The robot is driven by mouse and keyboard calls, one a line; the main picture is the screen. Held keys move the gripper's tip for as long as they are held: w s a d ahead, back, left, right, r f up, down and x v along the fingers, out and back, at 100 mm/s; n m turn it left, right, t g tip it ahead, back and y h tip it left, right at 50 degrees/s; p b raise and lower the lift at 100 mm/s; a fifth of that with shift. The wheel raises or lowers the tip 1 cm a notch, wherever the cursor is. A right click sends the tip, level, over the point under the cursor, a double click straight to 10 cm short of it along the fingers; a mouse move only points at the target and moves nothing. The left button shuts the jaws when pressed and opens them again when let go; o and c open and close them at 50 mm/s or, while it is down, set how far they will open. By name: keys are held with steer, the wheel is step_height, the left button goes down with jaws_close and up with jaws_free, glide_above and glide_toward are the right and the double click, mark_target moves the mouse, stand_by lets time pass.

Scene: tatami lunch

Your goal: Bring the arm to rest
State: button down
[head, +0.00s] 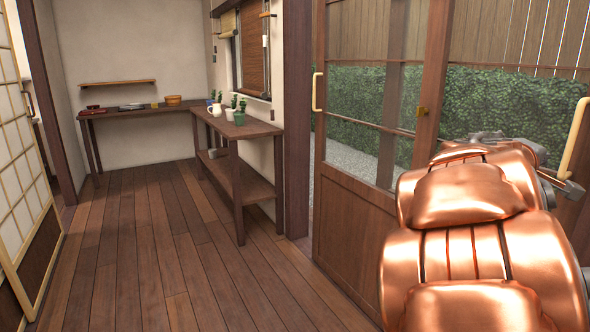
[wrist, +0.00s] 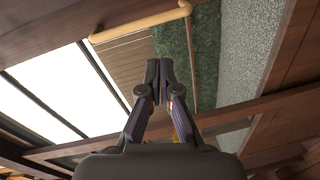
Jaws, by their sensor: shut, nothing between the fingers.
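My gripper (wrist: 158,66) shows in the wrist view with its two dark fingers together and nothing between them. In that view the wooden door frame, a pale handle and the green hedge lie beyond the fingertips. In the head view my copper-coloured arm (head: 468,245) fills the lower right, in front of the glazed wooden door. Only a grey part of the arm's far end shows there, partly hidden behind the copper links, so the fingers cannot be made out in that view.
The sliding door (head: 365,215) with pale handles is close beside my arm on the right. A wooden side table (head: 262,130) with potted plants stands along the wall, and a desk (head: 125,112) stands at the back. The plank floor (head: 150,255) is clear in the middle. A paper screen (head: 22,170) edges the left.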

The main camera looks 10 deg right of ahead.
steer(key=s+a+f+g+y+p, duration=0.1)
steer(key=s+a+y+p, duration=0.4)
steer(key=a, duration=0.9)
steer(key=s+a+f+m+g+y+p, duration=0.1)
steer(key=s+a+g+y+p, duration=0.2)
steer(key=s+a+p, duration=0.8)
steer(key=s+a+f+g+y+p, duration=0.1)
steer(key=s+a+g+y+p, duration=0.2)
steer(key=s+a+y+p, duration=0.4)
steer(key=s+a+p, duration=0.1)
steer(key=a+p, duration=0.3)
steer(key=a, duration=0.5)
steer(key=shift+a+f+y+p, duration=0.35)
steer(key=shift+a+f+y, duration=0.05)
